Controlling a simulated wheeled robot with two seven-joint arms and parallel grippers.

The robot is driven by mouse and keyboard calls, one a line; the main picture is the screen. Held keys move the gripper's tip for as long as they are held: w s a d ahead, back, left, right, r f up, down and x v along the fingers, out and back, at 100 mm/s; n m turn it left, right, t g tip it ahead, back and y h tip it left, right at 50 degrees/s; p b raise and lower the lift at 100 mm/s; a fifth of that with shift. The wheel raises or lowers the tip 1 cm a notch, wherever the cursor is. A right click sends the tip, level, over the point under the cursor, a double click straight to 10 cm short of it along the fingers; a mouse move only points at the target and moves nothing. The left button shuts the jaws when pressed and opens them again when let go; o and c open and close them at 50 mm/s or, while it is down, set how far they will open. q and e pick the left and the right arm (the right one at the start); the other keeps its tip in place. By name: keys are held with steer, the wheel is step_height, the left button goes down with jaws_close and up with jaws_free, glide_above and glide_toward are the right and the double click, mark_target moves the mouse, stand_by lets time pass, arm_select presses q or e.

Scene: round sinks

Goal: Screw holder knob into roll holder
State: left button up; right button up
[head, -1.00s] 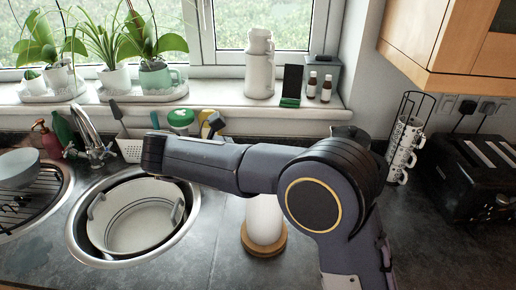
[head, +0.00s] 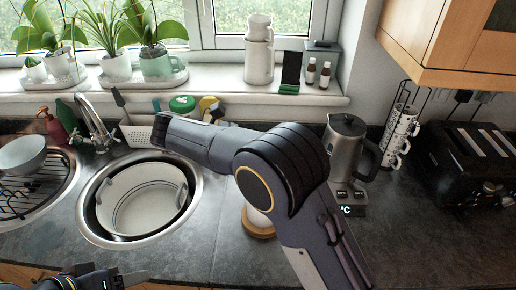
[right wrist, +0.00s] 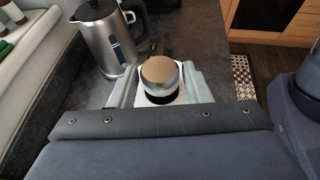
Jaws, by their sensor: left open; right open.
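The roll holder's round wooden base (head: 258,229) and a bit of the white roll show on the counter in the head view. My right arm hides its upper part. In the right wrist view a round piece with a flat tan top and pale side, seemingly the holder knob (right wrist: 160,70), sits between the fingers of my right gripper (right wrist: 160,88). They stand apart on either side of it; I cannot tell whether they touch it or whether it is seated. My right gripper is hidden in the head view. My left gripper (head: 112,278) is open at the bottom left edge.
A steel kettle (head: 345,145) stands right of the holder, and it is close by in the right wrist view (right wrist: 106,35). A round sink with a white basin (head: 140,208) lies to the left. A mug rack (head: 401,135) and black toaster (head: 470,160) stand right. The front right counter is clear.

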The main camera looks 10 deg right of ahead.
steer(key=c, duration=0.4)
steer(key=o, duration=0.8)
steer(key=shift+c, duration=0.5)
steer(key=c, duration=0.3)
